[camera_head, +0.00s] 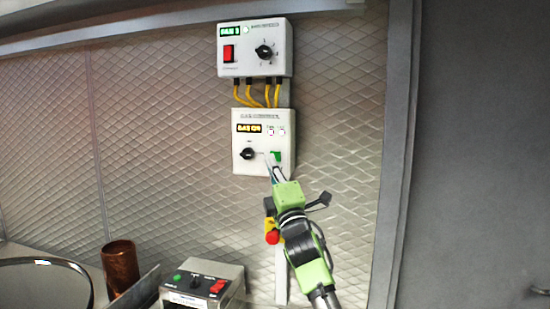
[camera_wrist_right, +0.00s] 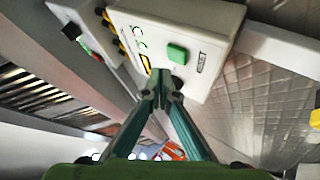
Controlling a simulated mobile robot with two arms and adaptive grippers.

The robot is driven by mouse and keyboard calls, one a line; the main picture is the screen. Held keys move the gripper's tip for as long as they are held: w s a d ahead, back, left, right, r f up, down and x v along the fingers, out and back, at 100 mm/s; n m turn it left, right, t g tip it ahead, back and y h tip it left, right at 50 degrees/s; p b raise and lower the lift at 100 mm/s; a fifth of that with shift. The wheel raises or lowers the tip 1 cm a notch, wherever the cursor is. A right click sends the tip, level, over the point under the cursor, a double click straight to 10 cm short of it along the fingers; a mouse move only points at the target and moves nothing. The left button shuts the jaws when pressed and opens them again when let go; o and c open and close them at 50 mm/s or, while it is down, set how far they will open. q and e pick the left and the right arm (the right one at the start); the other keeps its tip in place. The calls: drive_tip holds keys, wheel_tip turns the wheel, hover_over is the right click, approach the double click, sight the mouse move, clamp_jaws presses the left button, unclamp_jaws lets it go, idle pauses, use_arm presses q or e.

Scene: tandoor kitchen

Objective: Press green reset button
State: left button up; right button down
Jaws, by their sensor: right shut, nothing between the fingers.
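The green button (camera_head: 277,155) is a square on the lower right of the white gas control box (camera_head: 240,168), which is fixed to the wall. In the right wrist view the green button (camera_wrist_right: 177,53) stands out from the box face, with a small label beside it. My right gripper (camera_head: 270,163) is shut and empty, its tips by the button's lower left side. In the wrist view the right gripper's tips (camera_wrist_right: 163,78) are just below the button; I cannot tell whether they touch it. My left gripper is not in view.
A second white box (camera_head: 287,50) with a dial and red switch hangs above, joined by yellow cables (camera_head: 258,95). Below left are a steel control box (camera_head: 232,272) and a copper cup (camera_head: 120,266). A red and yellow emergency stop (camera_head: 272,237) is behind my arm.

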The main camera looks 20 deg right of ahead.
drive_tip(key=s+a, duration=0.2)
drive_tip(key=s, duration=0.1)
idle(0.9)
